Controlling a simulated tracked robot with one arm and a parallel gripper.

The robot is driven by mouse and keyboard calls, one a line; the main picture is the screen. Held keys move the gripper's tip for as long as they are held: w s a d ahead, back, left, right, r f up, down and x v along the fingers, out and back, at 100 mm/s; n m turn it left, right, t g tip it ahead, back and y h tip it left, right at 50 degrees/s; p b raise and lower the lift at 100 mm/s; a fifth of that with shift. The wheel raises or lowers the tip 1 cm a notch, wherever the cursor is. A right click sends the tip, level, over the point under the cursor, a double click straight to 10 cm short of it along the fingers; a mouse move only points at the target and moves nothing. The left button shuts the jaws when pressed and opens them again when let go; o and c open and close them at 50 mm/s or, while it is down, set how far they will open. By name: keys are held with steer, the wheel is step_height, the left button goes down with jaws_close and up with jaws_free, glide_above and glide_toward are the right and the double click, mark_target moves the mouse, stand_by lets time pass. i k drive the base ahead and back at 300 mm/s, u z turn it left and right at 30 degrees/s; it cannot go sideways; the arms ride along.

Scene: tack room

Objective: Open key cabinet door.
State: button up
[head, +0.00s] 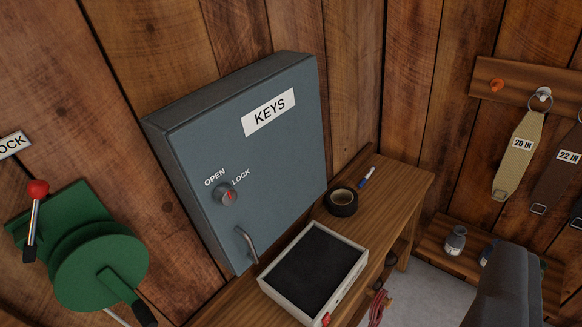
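The key cabinet (240,160) is a blue-grey metal box on the plank wall, left of the middle in the head view, with a white KEYS label (269,112). Its door (285,170) is shut. A small round knob (223,195) with a red mark sits below the words OPEN on the left and LOCK on the right. The red mark is on the side of the knob nearer LOCK. A curved metal handle (247,245) is at the door's lower left. No fingertips of my gripper show, and nothing is seen touching the cabinet.
A wooden bench (405,188) below holds a dark-lined tray (357,262), black tape (341,201) and a blue pen (366,177). A green reel-like device (95,260) with a red-knobbed lever is at left. Straps (518,155) hang at right. An unclear dark grey shape (503,290) fills the lower right.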

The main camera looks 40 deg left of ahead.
mark_target(264, 142)
steer(key=u, duration=1.25)
steer(key=k, duration=0.55)
steer(key=z, duration=0.1)
steer(key=i, duration=0.5)
steer(key=z, duration=0.1)
